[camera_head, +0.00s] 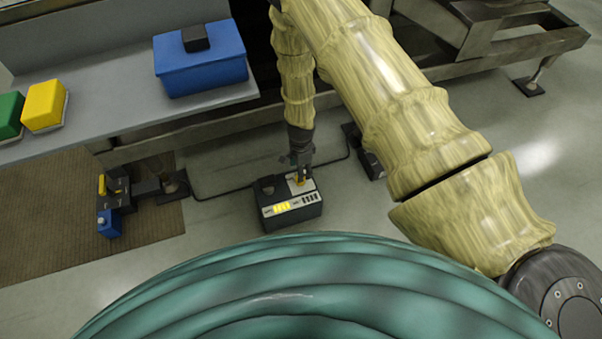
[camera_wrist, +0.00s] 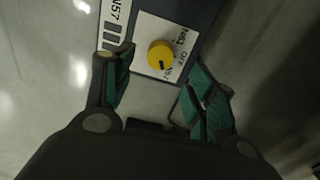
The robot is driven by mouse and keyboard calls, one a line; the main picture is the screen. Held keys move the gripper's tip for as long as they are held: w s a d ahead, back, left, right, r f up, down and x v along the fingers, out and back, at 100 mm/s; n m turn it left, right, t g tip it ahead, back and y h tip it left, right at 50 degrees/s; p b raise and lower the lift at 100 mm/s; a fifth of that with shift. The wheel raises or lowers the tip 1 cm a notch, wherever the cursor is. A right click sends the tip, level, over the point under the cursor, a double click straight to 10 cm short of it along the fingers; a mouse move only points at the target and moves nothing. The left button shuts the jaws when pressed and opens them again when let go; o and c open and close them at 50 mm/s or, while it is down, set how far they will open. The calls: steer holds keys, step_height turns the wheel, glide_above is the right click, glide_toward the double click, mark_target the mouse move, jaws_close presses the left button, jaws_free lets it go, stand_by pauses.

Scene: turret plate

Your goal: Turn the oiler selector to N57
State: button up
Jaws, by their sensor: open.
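The oiler (camera_head: 291,211) is a dark box on the floor in the head view, with a lit yellow bar display and a second bar display on its front. Its selector is a round yellow knob (camera_wrist: 160,54) on a white plate (camera_wrist: 145,31) in the wrist view. The plate carries OFF and two N labels that are hard to read; N57 shows on the panel to the left. The knob's pointing direction is unclear. My gripper (camera_wrist: 161,62) is open, its green-padded fingers on either side of the knob with gaps. In the head view my gripper (camera_head: 300,168) is over the box top.
A bench (camera_head: 100,95) with a blue case (camera_head: 200,68) and yellow and green boxes stands behind. A dark device with a blue block (camera_head: 109,223) sits on the floor at left, and a cable (camera_head: 235,190) runs behind the oiler. Floor in front of the oiler is partly hidden by my body.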

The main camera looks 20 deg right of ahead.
steer(key=shift+r, duration=2.7)
steer(key=s+d+f+n+h, duration=0.1)
steer(key=s+d+f+n, duration=0.2)
steer(key=s, duration=0.7)
steer(key=s+d+n+h, duration=0.1)
steer(key=s+d+n, duration=0.3)
steer(key=s, duration=0.6)
steer(key=s+a+r+n+y, duration=0.1)
steer(key=s+a+r+n, duration=0.1)
steer(key=s+n, duration=0.45)
steer(key=s+a+r+n+y, duration=0.1)
steer(key=s+a+r+n, duration=0.15)
steer(key=s, duration=0.75)
step_height(320, 180, up, 24)
steer(key=d+p, duration=0.1)
steer(key=p, duration=2.4)
steer(key=shift+w+r+n, duration=0.15)
steer(key=shift+r+n, duration=0.1)
steer(key=shift+n, duration=0.15)
